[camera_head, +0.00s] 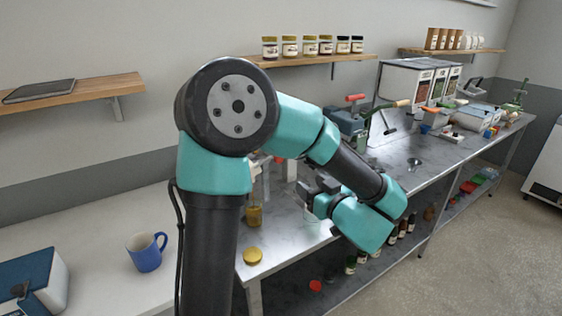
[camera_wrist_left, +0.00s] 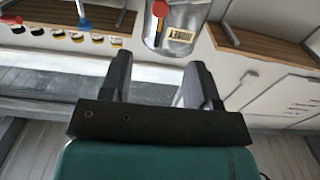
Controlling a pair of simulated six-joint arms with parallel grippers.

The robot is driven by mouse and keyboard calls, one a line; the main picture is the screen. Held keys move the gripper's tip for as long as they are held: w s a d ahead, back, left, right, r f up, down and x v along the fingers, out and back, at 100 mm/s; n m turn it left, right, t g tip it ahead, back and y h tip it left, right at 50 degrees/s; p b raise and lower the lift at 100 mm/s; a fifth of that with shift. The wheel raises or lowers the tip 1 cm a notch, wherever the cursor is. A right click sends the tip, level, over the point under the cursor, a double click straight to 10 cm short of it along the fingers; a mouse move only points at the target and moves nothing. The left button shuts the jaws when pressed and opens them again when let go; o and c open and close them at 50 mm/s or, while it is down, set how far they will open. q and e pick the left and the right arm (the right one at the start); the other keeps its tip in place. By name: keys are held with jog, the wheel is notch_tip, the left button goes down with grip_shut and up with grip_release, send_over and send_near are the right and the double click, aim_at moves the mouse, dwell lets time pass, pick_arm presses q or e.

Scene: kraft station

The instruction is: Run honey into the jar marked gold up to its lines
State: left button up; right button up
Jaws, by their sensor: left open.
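A small jar (camera_head: 254,216) with amber contents stands on the metal bench in the head view, just right of my arm's column; I cannot read its marking or lines. A gold disc, apparently a lid (camera_head: 252,256), lies near the bench's front edge. The left wrist view shows a metal honey tank (camera_wrist_left: 186,30) with an upside-down label and a red knob (camera_wrist_left: 160,9). My left gripper (camera_wrist_left: 158,72) is open, with nothing between its fingers, and points towards the tank. In the head view it (camera_head: 312,188) is partly hidden by my arm. My right gripper is out of view.
A blue mug (camera_head: 146,252) stands on the white counter at left. Jars line a wall shelf (camera_head: 318,60). Bottles stand on the lower shelf under the bench. Tools and boxes crowd the bench's far end. My arm covers much of the middle.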

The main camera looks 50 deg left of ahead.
pick_arm(q)
jog(key=x, duration=1.5)
jog(key=shift+a, duration=0.25)
grip_shut()
